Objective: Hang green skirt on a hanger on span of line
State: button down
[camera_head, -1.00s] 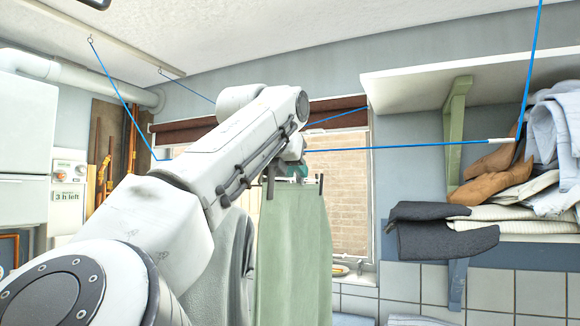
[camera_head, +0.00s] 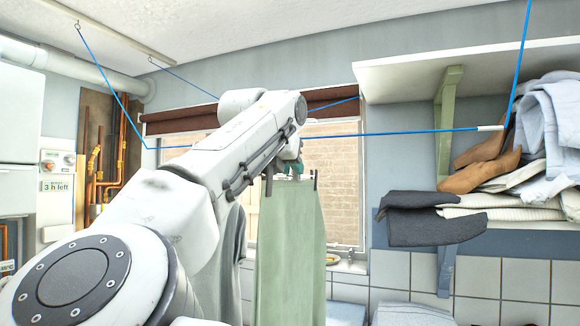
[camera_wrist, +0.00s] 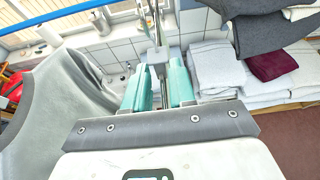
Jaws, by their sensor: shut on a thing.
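The green skirt (camera_head: 290,255) hangs upright from a clip hanger (camera_head: 315,179) in the head view. My gripper (camera_head: 291,167), with teal fingers, is shut on the hanger above the skirt's waist. The wrist view shows my gripper (camera_wrist: 163,85) with a thin metal part of the hanger (camera_wrist: 158,50) between its fingers. The skirt cannot be made out in that view. The blue line (camera_head: 400,132) runs across the head view, a little above the gripper in the picture. My arm hides part of it. Whether the hook touches the line cannot be told.
A grey cloth (camera_wrist: 60,100) hangs left of the gripper in the wrist view. Folded towels (camera_wrist: 215,70) lie at its right. A window (camera_head: 340,190) is behind.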

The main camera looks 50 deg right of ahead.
jog(key=shift+f+b, duration=0.3)
dwell(0.4)
jog(key=c, duration=0.8)
grip_release()
jog(key=shift+c, duration=0.2)
jog(key=shift+f, duration=0.1)
jog(key=shift+a, duration=0.1)
jog(key=b+v, duration=0.3)
jog(key=v, duration=0.7)
jog(key=shift+s+a, duration=0.2)
jog(key=shift+a, duration=0.1)
